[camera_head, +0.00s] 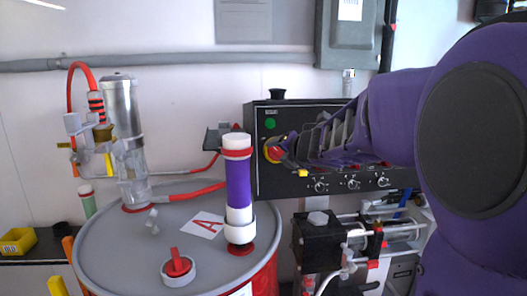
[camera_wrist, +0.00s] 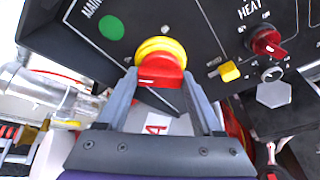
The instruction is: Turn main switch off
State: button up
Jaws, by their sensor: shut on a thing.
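The main switch is a red knob (camera_wrist: 161,67) on a round yellow base (camera_wrist: 160,45), mounted on a black control panel (camera_head: 288,115). The lettering "MAIN" shows beside it in the wrist view. In the head view the switch (camera_head: 268,150) is at the panel's left side, partly hidden by my gripper (camera_head: 284,152). In the wrist view my gripper (camera_wrist: 160,78) has one finger on each side of the red knob and is shut on it. A green round indicator (camera_wrist: 111,27) sits close by, up and left of the knob.
A small yellow switch (camera_wrist: 229,71) and a red HEAT knob (camera_wrist: 266,42) are to the right on the panel. A grey-topped drum (camera_head: 130,240) with a purple cylinder (camera_head: 239,185) stands at left. A pump assembly (camera_head: 330,235) is below the panel.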

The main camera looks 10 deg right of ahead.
dwell(0.4)
jog(key=o, duration=1.4)
jog(key=shift+c, duration=0.2)
